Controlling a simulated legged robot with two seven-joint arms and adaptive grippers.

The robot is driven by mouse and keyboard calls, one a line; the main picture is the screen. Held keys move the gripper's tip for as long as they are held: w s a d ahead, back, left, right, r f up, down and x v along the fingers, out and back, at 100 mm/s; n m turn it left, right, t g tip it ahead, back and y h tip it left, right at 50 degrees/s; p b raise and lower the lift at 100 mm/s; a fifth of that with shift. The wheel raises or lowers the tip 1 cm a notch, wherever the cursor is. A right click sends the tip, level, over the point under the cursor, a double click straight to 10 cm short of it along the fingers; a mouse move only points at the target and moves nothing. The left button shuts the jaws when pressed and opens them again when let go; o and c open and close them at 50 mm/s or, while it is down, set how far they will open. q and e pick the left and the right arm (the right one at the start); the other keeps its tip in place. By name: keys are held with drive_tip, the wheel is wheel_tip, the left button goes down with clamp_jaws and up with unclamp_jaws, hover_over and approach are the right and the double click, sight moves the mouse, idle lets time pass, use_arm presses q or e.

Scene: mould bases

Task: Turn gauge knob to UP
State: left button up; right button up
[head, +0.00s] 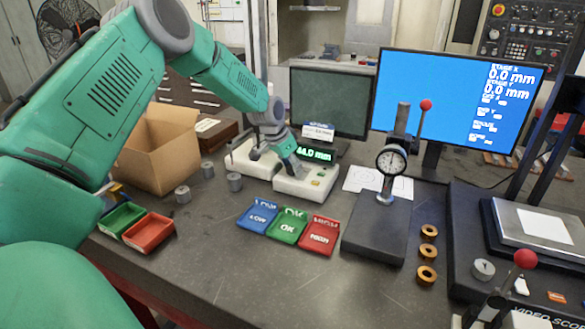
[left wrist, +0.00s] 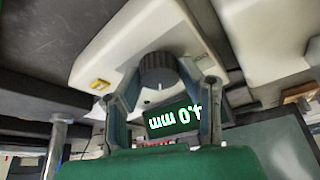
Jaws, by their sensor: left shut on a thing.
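The gauge (head: 312,190) is a white unit on the table, with a lit green display (head: 314,154) reading in mm. Its dark ribbed knob (left wrist: 157,68) shows in the left wrist view between my fingers, with a white mark on its side facing the display (left wrist: 172,119). My left gripper (head: 290,170) reaches down onto the gauge and is shut on the knob. In the left wrist view its fingertips (left wrist: 160,76) are at either side of the knob. In the head view the gripper hides the knob. A yellow button (left wrist: 100,84) sits on the gauge. My right gripper is not in view.
Blue, green and red trays (head: 287,224) lie in front of the gauge. A dial indicator stand (head: 375,232) is to the right, with several brass rings (head: 428,252) beside it. A cardboard box (head: 160,150) and small metal cylinders (head: 234,182) are left. Monitors stand behind.

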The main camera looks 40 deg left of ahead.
use_arm(q)
drive_tip(key=shift+s+f, duration=0.15)
drive_tip(key=shift+f, duration=0.1)
drive_tip(key=o, duration=1.1)
drive_tip(key=shift+a, duration=0.15)
drive_tip(key=shift+r, duration=0.1)
drive_tip(key=v, duration=1.1)
drive_tip(key=shift+a+r, duration=0.2)
drive_tip(key=shift+r, duration=0.1)
